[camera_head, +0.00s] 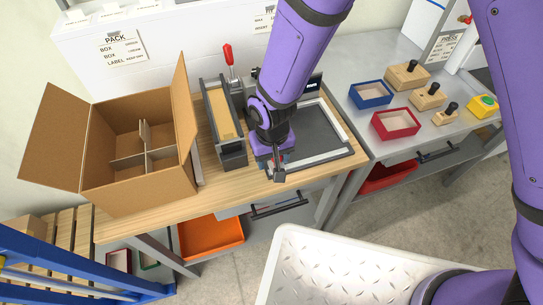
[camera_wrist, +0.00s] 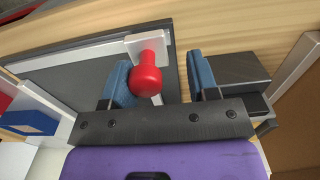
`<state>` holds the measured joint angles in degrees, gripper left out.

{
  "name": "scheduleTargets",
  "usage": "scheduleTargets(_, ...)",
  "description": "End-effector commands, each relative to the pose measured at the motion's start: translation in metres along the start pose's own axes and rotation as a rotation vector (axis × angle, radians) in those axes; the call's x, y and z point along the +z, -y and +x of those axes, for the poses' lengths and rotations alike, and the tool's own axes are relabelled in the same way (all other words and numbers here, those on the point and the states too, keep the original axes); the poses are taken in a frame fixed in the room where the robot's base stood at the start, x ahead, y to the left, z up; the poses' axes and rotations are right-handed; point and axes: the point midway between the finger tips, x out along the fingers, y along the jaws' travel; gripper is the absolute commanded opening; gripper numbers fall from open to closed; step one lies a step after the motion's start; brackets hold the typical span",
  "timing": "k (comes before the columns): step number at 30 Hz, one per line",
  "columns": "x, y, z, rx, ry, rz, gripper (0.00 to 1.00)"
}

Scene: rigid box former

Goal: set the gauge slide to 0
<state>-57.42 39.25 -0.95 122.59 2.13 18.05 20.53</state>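The gauge (camera_head: 345,158) is a dark plate in a pale metal frame on the wooden bench. In the wrist view, its slide is a pale block (camera_wrist: 137,46) with a round red knob (camera_wrist: 148,76), at the frame's edge. My gripper (camera_wrist: 161,75) is open, with its two blue-padded fingers apart. The knob appears between the fingers, nearer the left one; I cannot tell whether they touch. In the head view my gripper (camera_head: 278,172) is low at the gauge's front left corner and hides much of the slide. No scale numbers are readable.
An open cardboard box (camera_head: 145,190) with dividers stands at the left of the bench. A narrow grey holder (camera_head: 234,155) and a red-handled lever (camera_head: 229,56) are left of my arm. Blue (camera_head: 371,93) and red (camera_head: 396,123) trays sit on the right-hand table.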

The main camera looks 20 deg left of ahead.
Motion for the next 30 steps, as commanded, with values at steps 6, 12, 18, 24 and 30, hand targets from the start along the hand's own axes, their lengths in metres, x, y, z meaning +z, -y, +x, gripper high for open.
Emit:
scheduleTargets(6, 0.000, -0.001, -0.001, 0.001, 0.000, 0.001, 0.54)
scheduleTargets(12, -0.001, -0.001, -0.018, 0.000, -0.002, 0.001, 0.54)
scheduleTargets(18, -0.001, 0.000, -0.054, -0.001, -0.004, 0.000, 0.54)
scheduleTargets(24, -0.001, 0.000, -0.087, -0.001, -0.003, 0.001, 0.54)
scheduleTargets(30, 0.000, 0.000, -0.105, 0.000, -0.001, 0.001, 0.54)
